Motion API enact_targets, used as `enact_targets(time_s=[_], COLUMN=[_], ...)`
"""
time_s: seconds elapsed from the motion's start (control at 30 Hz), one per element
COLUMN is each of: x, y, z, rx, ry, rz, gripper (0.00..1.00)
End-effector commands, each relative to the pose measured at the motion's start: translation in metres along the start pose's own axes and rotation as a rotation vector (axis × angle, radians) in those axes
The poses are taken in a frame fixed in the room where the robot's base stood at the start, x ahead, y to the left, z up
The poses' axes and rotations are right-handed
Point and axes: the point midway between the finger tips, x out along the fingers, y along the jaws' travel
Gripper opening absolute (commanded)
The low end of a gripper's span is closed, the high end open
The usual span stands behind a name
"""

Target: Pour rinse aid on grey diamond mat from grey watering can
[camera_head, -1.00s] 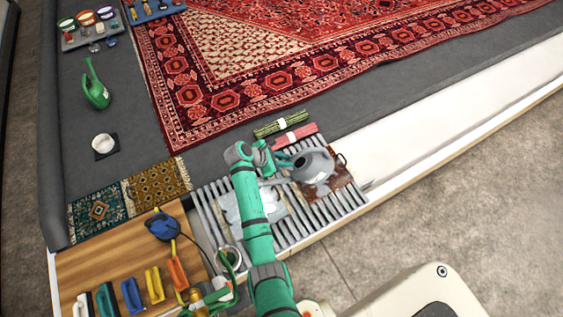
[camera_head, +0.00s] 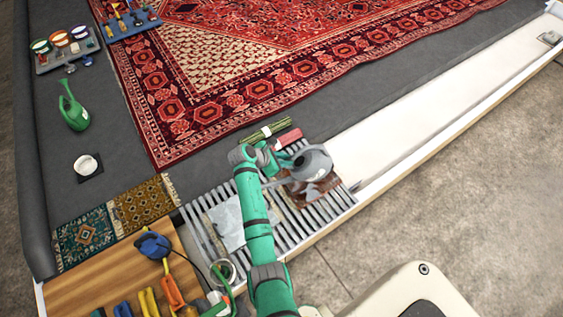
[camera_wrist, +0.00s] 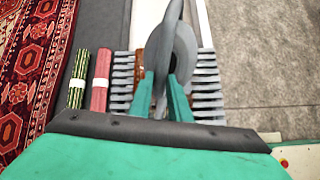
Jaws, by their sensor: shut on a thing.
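The grey watering can (camera_head: 315,165) is held over the slatted rack, above the upper part of a reddish-brown mat (camera_head: 312,197). My gripper (camera_head: 276,160) is shut on the can. In the wrist view the can (camera_wrist: 181,50) sits between the two green fingers of my gripper (camera_wrist: 163,97), and hides much of the rack behind it. A pale grey mat (camera_head: 228,224) lies on the rack to the left, partly hidden by my arm. Its pattern is too small to tell. No liquid is visible.
A green striped roll (camera_head: 264,131) and a red roll (camera_head: 289,137) lie behind the slatted rack (camera_head: 340,205). A wooden board (camera_head: 100,285) with brushes and tools is at lower left. A green watering can (camera_head: 73,112) stands farther left. A large red rug fills the back.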

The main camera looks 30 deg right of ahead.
Motion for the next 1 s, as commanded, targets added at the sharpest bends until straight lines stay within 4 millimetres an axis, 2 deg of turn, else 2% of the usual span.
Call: enact_targets(time_s=[0.5,1.0], x=[0.023,0.026], y=[0.004,0.006], z=[0.027,0.03], rx=[0.005,-0.001], ry=[-0.003,-0.003], rz=[-0.002,0.003], gripper=[0.0,0.0])
